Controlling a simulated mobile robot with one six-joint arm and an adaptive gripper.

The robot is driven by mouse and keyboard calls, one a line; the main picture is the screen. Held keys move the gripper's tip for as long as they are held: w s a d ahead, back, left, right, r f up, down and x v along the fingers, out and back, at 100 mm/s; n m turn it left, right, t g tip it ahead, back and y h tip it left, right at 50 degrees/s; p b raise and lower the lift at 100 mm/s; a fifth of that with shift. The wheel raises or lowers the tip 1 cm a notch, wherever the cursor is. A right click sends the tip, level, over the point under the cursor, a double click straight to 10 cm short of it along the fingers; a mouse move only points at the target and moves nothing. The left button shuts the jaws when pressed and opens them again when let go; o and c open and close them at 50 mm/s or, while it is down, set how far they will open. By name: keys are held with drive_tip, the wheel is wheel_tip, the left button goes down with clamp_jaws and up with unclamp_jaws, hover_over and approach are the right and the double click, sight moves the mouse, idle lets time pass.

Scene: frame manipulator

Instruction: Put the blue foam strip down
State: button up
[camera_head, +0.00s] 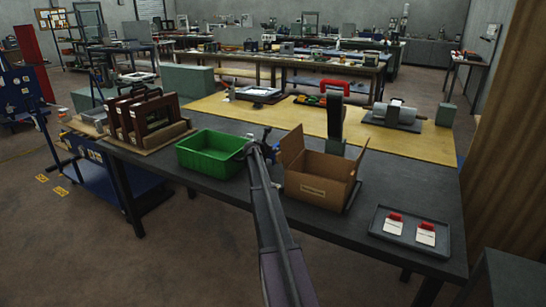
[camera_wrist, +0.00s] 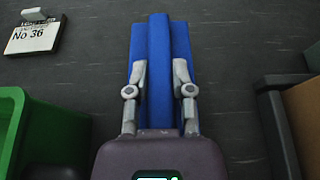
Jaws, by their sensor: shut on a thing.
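My gripper (camera_wrist: 159,78) is shut on the blue foam strip (camera_wrist: 158,40), one finger on each side of it. The strip points away from my gripper, over the dark tabletop. More blue shows along both sides of the held strip and a little behind it; I cannot tell whether these are other strips. In the head view my gripper (camera_head: 251,149) is small and partly hidden by my arm, between the green bin and the cardboard box. A bit of blue (camera_head: 267,134) shows just beyond it. Whether the strip touches the table is unclear.
The green bin (camera_head: 184,154) stands left of my gripper, the open cardboard box (camera_head: 318,191) right. A white tag (camera_wrist: 33,38) marked No 36 lies at the wrist view's upper left. A tray (camera_head: 410,248) with two red-clipped cards is at the right. Dark table around the strip looks clear.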

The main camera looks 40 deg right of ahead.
sight(273, 154)
drive_tip(key=shift+f+b, duration=1.05)
drive_tip(key=shift+f, duration=0.3)
drive_tip(key=shift+f, duration=0.15)
drive_tip(key=o, duration=0.8)
drive_tip(key=shift+r, duration=0.25)
drive_tip(key=p+v, duration=0.4)
drive_tip(key=v, duration=0.8)
drive_tip(key=shift+p, duration=0.35)
